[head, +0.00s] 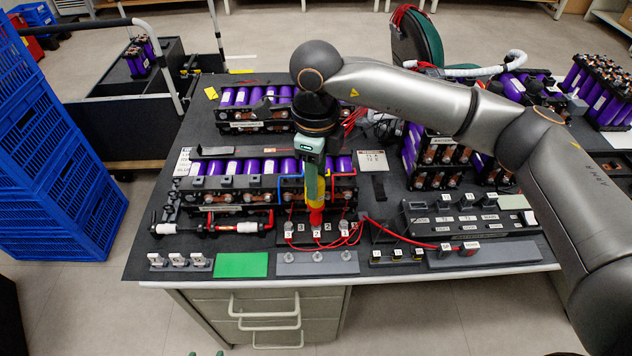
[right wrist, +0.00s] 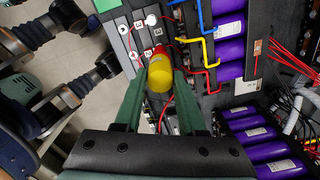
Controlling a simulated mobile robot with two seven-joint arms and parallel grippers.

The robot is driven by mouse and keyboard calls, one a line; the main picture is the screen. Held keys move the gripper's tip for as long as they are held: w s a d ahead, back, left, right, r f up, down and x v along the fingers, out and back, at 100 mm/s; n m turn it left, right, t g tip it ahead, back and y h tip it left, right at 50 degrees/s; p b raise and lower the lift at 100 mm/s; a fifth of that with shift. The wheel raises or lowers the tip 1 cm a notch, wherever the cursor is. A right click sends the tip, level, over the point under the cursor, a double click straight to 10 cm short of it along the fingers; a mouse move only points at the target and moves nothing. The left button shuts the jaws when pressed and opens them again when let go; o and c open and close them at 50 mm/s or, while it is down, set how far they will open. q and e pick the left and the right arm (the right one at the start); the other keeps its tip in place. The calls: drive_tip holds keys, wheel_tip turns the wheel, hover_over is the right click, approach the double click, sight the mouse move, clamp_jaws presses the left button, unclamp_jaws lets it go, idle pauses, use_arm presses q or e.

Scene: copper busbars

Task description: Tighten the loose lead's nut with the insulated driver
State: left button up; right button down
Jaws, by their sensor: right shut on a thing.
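My right gripper (head: 316,172) is shut on the insulated driver (head: 316,192), which has a yellow handle and a red lower part. The driver stands roughly upright, its red end over the middle of a row of numbered terminals (head: 301,228) with red leads. Whether its tip touches a nut is hidden. In the right wrist view the green fingers sit on both sides of the yellow handle (right wrist: 160,76). A red lead (right wrist: 165,108) runs close by the driver. Two small green tips at the head view's bottom edge may be my left gripper (head: 206,353).
Purple battery modules (head: 235,168) with copper busbars stand behind the terminals. A black labelled box (head: 465,222) is to the right. A green pad (head: 241,265) and a grey strip with studs (head: 317,268) lie along the bench's front edge. Blue crates (head: 55,180) stand left.

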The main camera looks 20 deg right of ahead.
drive_tip(key=n+b, duration=0.1)
drive_tip(key=n, duration=0.3)
drive_tip(key=shift+f, duration=0.1)
drive_tip(key=shift+n+b, duration=0.35)
drive_tip(key=shift+n, duration=0.25)
drive_tip(key=n+b, duration=0.1)
drive_tip(key=n, duration=0.1)
drive_tip(key=shift+f+n, duration=0.1)
drive_tip(key=shift+n, duration=0.3)
drive_tip(key=n+b, duration=0.1)
drive_tip(key=n, duration=0.2)
drive_tip(key=shift+n+b, duration=0.35)
drive_tip(key=shift+n, duration=1.35)
drive_tip(key=shift+f+b, duration=0.1)
drive_tip(key=shift+b, duration=0.2)
drive_tip(key=shift+f+b, duration=0.65)
drive_tip(key=shift+f, duration=0.15)
